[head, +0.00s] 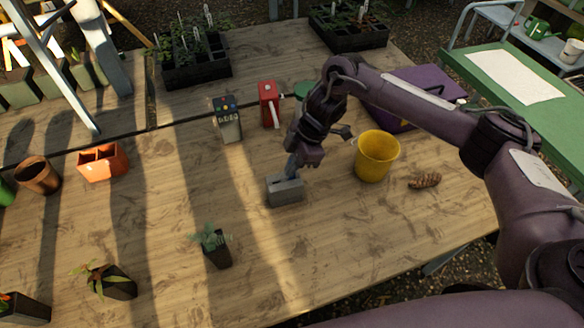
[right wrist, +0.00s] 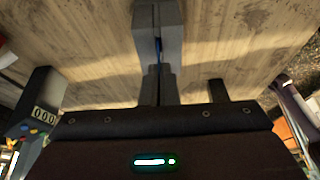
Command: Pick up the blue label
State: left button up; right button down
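In the head view my right gripper (head: 292,167) points down onto a small grey block (head: 285,191) on the wooden table. I cannot tell whether the label still touches the block, as the fingers hide most of it. My left gripper is not in view.
A grey device with buttons (head: 228,122) and a red box (head: 269,104) are behind. A small potted plant (head: 214,245) is in front. The table (head: 330,235) front right is clear.

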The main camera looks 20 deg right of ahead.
notch_tip(320, 180, up, 20)
jog(key=p, duration=0.1)
jog(key=shift+f, duration=0.15)
dwell(1.1)
